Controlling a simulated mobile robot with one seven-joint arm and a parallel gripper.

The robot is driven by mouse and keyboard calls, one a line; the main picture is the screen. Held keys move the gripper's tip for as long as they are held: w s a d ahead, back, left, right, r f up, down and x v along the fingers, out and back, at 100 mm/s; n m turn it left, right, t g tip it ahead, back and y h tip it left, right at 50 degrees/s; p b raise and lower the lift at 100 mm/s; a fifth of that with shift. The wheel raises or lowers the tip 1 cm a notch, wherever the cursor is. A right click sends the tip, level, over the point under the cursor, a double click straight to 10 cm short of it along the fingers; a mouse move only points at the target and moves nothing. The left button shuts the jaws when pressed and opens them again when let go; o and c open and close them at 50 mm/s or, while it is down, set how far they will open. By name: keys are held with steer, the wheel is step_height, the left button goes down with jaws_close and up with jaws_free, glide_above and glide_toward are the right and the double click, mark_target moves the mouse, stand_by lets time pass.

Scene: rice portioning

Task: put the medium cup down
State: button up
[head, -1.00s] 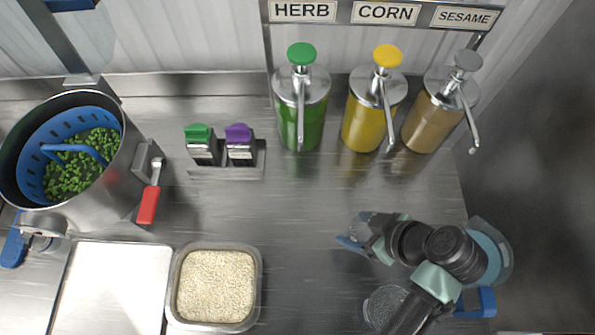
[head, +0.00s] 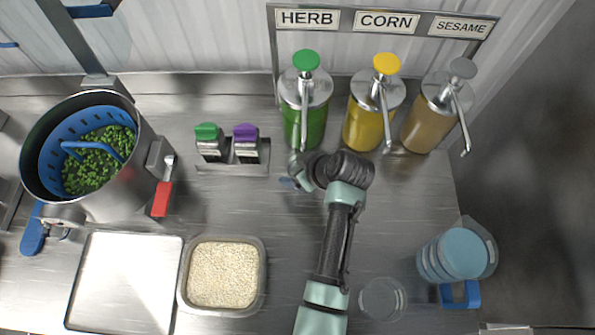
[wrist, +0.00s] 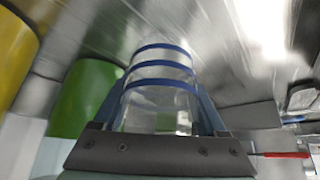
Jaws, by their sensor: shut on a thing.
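The medium cup, a clear cup with blue bands (wrist: 160,75), is between the fingers of my gripper (wrist: 160,108) in the wrist view. My gripper is shut on it. In the head view my gripper (head: 289,182) is over the counter in front of the green herb dispenser (head: 305,115). My own wrist covers most of it there, and the cup is largely hidden. I cannot tell the gap between the cup and the counter.
Corn (head: 372,120) and sesame (head: 428,125) dispensers stand right of the herb one. A green and purple topped holder (head: 232,168) is left. A rice tub (head: 222,275), a pale tray (head: 125,282), a pea pot (head: 130,190), stacked blue-tinted cups (head: 455,255) and a clear round container (head: 383,298) surround open counter.

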steer(key=shift+f, duration=1.2)
steer(key=shift+f, duration=0.2)
steer(key=o, duration=1.3)
steer(key=shift+r, duration=0.1)
steer(key=shift+c, duration=0.2)
steer(key=shift+r+p, duration=0.25)
steer(key=shift+p, duration=0.05)
steer(key=b+v, duration=0.1)
steer(key=v, duration=1.1)
steer(key=shift+f, duration=0.1)
